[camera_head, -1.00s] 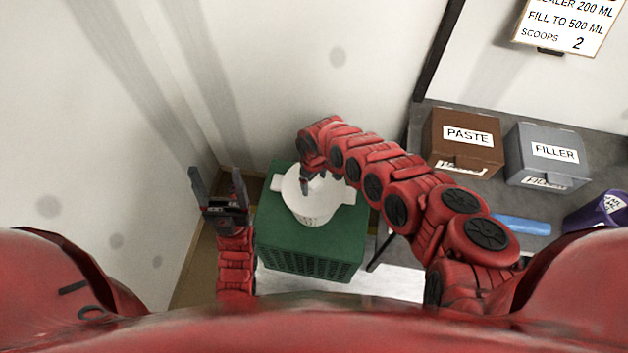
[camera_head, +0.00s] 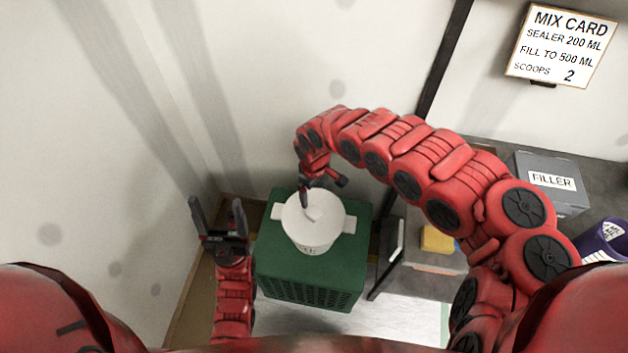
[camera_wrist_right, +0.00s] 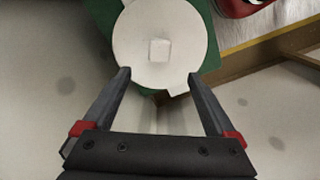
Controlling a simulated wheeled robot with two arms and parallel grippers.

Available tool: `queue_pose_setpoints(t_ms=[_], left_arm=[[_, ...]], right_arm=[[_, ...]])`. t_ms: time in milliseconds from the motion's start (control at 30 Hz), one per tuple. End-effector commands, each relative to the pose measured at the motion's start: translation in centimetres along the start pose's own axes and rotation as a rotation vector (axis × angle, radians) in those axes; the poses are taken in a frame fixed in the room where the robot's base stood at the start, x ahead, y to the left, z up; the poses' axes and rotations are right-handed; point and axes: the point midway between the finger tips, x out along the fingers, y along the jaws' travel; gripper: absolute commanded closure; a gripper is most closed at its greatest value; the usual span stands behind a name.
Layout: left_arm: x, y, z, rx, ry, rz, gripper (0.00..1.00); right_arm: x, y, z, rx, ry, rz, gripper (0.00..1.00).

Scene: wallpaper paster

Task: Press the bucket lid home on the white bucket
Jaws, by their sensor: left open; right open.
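The white bucket (camera_head: 314,245) stands upright on a green crate (camera_head: 309,284). The round white bucket lid (camera_head: 304,221) lies over its top, with a small square knob (camera_wrist_right: 159,50) in the middle. Whether the lid is fully seated cannot be told. My right gripper (camera_head: 307,207) is above the lid, pointing down; in the right wrist view its open fingers (camera_wrist_right: 160,80) reach the lid's near edge with nothing between them. My left gripper (camera_head: 217,203) is open and empty, left of the crate, pointing up.
A dark bench at the right holds a grey FILLER box (camera_head: 549,183), a purple cup (camera_head: 606,240) and a yellow block (camera_head: 437,240). A mix card (camera_head: 562,46) hangs on the wall. Walls stand close behind and left of the crate.

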Motion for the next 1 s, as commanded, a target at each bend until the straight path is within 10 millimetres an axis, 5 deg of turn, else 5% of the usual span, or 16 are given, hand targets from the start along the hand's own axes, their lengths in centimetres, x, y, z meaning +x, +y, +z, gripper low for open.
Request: queue_pose_setpoints(t_ms=[133,300,1000], left_arm=[[0.9,0.0,-0.1,0.0,0.0,0.0,0.28],[1.8,-0.1,-0.3,0.0,0.0,0.0,0.28],[1.8,-0.1,-0.3,0.0,0.0,0.0,0.28]], right_arm=[[-3.3,0.1,-0.1,-0.002,0.003,0.004,0.08],[-4.9,0.1,-0.1,-0.001,0.002,0.002,0.08],[-5.0,0.0,-0.1,0.0,0.003,0.0,0.08]])
